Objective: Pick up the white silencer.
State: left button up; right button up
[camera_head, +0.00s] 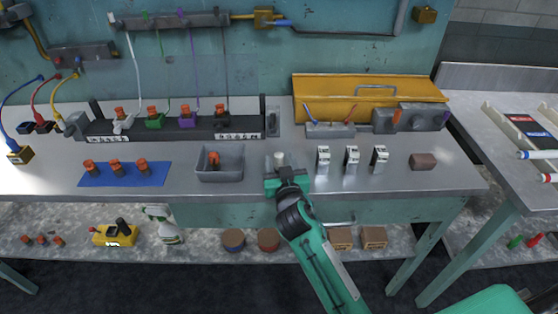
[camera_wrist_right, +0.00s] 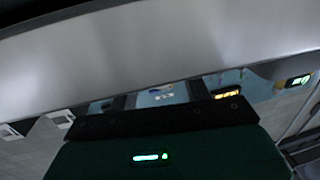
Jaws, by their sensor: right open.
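The white silencer (camera_head: 280,158) is a small pale upright cylinder on the grey workbench, near the middle in the head view. My right gripper (camera_head: 280,166) is at the bench top, with one finger on each side of the silencer. It is open. The silencer's lower part is hidden behind the gripper, so I cannot tell whether a finger touches it. The right wrist view shows the dark fingers (camera_wrist_right: 160,98) apart; I cannot make out the silencer there. My left gripper is not in view.
A grey bin (camera_head: 220,175) holding an orange-topped part stands left of the gripper. Several white-and-black parts (camera_head: 351,160) stand to the right, with a brown block (camera_head: 423,161) beyond. A black rack (camera_head: 180,127) and yellow case (camera_head: 350,92) lie behind.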

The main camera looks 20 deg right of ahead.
jog(key=shift+w, duration=1.05)
jog(key=shift+d, duration=0.1)
jog(key=c, duration=1)
jog(key=shift+c, duration=0.2)
jog(key=shift+r, duration=0.15)
